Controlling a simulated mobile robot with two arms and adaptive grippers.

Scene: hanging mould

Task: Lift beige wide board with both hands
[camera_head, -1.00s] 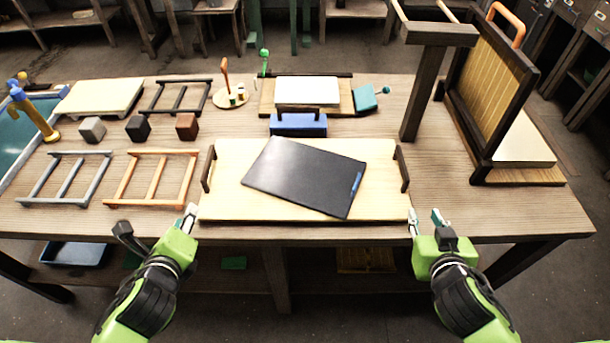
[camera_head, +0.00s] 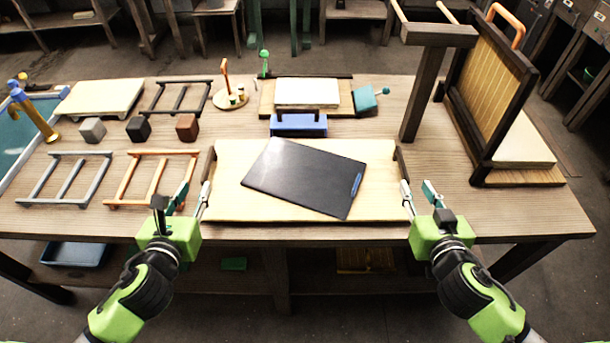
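The beige wide board (camera_head: 235,205) lies flat at the front middle of the wooden table. It has a dark handle at each short end, the left handle (camera_head: 208,163) and the right handle (camera_head: 400,160). A dark flat panel (camera_head: 305,177) with a blue tab lies askew on it. My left gripper (camera_head: 190,197) is open at the board's left end, its fingers near the left handle. My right gripper (camera_head: 417,193) is open at the right end, its fingers near the right handle. Neither gripper visibly holds anything. The fingertips partly hide the lower handle ends.
Left of the board lie an orange frame (camera_head: 152,180) and a grey frame (camera_head: 66,180). Behind it is a blue handled block (camera_head: 298,124). A dark post (camera_head: 421,95) and a tall framed mould (camera_head: 493,85) stand at the right. The table's front right is clear.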

